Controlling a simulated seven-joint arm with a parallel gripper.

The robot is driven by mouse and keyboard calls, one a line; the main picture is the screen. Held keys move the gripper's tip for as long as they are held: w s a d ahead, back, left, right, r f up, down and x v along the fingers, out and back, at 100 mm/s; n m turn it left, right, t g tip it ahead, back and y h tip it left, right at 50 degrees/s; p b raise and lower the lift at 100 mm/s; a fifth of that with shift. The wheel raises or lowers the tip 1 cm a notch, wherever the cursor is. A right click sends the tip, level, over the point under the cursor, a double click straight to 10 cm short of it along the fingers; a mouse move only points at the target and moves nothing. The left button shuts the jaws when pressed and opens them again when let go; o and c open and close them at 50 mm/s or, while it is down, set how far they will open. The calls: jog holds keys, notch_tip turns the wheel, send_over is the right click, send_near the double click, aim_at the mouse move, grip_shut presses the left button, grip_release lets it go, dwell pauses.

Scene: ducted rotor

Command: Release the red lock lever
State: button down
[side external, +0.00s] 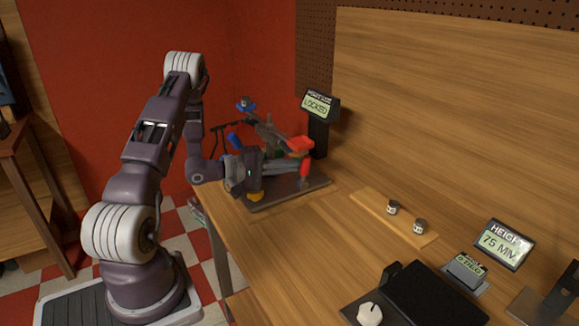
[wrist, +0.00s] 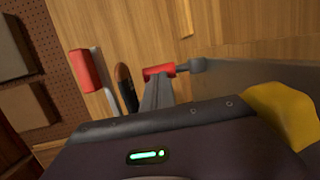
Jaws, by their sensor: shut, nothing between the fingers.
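A red lever handle (side external: 305,168) stands near the right end of a dark base plate (side external: 262,202). In the wrist view the red handle (wrist: 158,71) lies just beyond my fingertips, joined to a grey rod and round grey end (wrist: 197,65). My gripper (side external: 297,168) is shut and empty, its fingers pointing right at the handle; whether they touch it I cannot tell. A second red block (side external: 300,145) sits above, and it also shows in the wrist view (wrist: 85,70). Which red part is the lock lever is not labelled. A small display (side external: 318,106) reads LOCKED.
To the right are a wooden strip (side external: 375,208) with two small jars, a HEIGHT 75 MM display (side external: 502,244) and a black pad (side external: 435,298). Bare table lies in front of the plate.

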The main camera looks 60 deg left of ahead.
jog(key=shift+w, duration=0.25)
jog(key=shift+w+r+g, duration=0.3)
jog(key=shift+w+g, duration=0.25)
jog(key=shift+g, duration=0.05)
jog(key=shift+w+r, duration=0.15)
jog(key=shift+w, duration=0.8)
jog(key=v, duration=0.7)
